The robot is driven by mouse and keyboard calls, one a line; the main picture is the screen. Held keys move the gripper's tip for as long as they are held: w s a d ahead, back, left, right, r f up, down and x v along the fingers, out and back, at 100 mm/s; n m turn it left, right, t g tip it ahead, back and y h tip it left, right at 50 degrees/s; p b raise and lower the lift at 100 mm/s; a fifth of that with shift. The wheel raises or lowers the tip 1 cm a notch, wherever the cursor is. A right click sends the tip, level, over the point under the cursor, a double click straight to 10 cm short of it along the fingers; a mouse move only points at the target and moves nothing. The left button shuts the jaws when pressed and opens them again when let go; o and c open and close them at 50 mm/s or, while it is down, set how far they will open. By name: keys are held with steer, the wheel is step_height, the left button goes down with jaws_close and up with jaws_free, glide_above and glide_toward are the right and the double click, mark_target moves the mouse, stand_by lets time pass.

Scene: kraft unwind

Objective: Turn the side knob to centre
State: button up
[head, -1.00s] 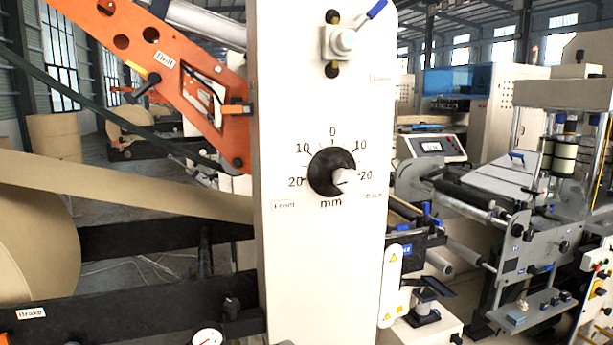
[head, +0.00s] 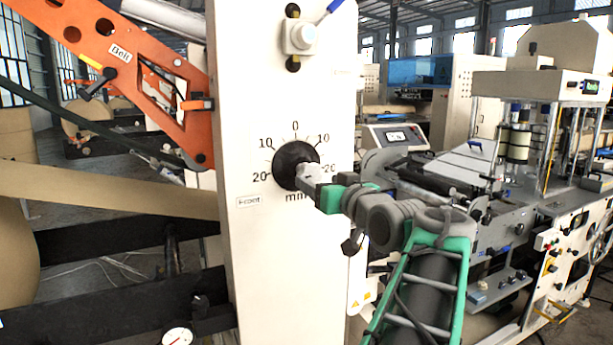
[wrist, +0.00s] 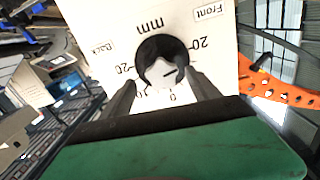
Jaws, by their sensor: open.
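The side knob (head: 290,163) is a round black dial on the cream panel, under a scale with 0 at the top, 10 and 20 each side, and "mm" below. In the head view my gripper (head: 309,178) is in front of its right part and hides the 20 mark partly. In the wrist view, which is upside down, the knob (wrist: 150,48) shows a pale central part with a dark line. My gripper (wrist: 164,90) is open, one finger each side of the knob's lower part. I cannot tell whether the fingers touch it. The pointer's exact heading is unclear.
The cream panel (head: 262,265) is flat around the knob. A clamp with a blue lever (head: 299,36) sits above. The orange belt arm (head: 150,80) and brown paper web (head: 110,195) lie to the left. Printing machinery (head: 500,180) stands to the right.

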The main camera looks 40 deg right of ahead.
mark_target(312, 174)
steer(key=shift+t, duration=0.3)
steer(key=p+x, duration=0.1)
steer(key=x, duration=0.1)
steer(key=p+x, duration=0.1)
steer(key=x, duration=0.4)
steer(key=shift+w+r+p, duration=0.3)
steer(key=shift+r+p, duration=0.05)
steer(key=shift+p, duration=0.05)
steer(key=shift+w+f, duration=0.1)
steer(key=shift+w, duration=0.05)
steer(key=shift+c, duration=0.4)
steer(key=c, duration=1.3)
